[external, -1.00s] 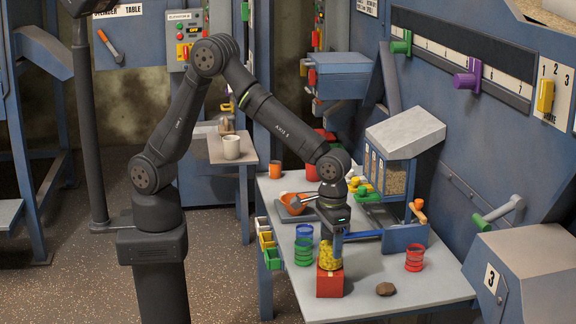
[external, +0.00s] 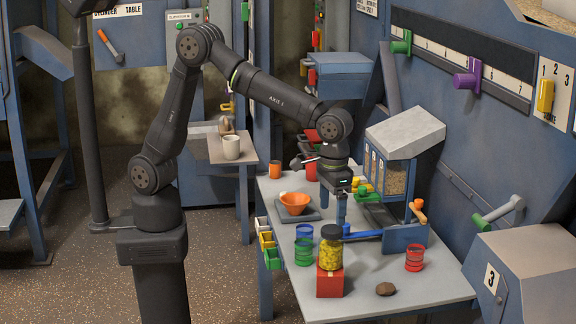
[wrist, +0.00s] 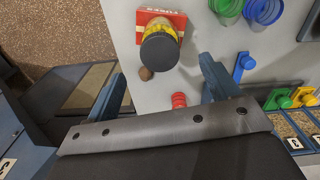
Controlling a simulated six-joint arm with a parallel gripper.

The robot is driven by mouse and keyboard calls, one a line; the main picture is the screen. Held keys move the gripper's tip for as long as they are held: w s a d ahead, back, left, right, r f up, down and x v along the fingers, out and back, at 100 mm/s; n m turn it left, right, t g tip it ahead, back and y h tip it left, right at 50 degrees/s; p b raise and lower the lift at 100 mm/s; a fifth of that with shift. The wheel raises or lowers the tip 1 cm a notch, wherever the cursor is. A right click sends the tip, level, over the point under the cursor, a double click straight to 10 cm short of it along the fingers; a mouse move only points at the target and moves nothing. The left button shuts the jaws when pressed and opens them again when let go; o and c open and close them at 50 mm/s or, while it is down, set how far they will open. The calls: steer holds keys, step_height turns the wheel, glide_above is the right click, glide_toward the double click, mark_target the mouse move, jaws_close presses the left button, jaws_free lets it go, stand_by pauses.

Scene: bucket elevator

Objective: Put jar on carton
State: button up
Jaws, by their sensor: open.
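The jar (external: 331,252) has a dark lid and yellow contents. It stands upright on top of the red carton (external: 329,284) near the front of the table. In the wrist view the jar's dark lid (wrist: 160,52) shows from above, with the carton (wrist: 162,17) under and behind it. My gripper (external: 334,216) is open and empty, above and behind the jar in the external view, apart from it. In the wrist view the gripper fingers (wrist: 165,83) are spread wide with nothing between them.
Green and blue ringed cups (external: 303,250) stand left of the carton, and a red ringed cup (external: 415,257) stands to the right. A brown rock (external: 385,289) lies right of the carton. An orange bowl (external: 294,202) sits on a dark scale farther back.

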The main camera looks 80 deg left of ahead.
mark_target(332, 229)
steer(key=shift+r, duration=1.25)
steer(key=shift+f, duration=4.35)
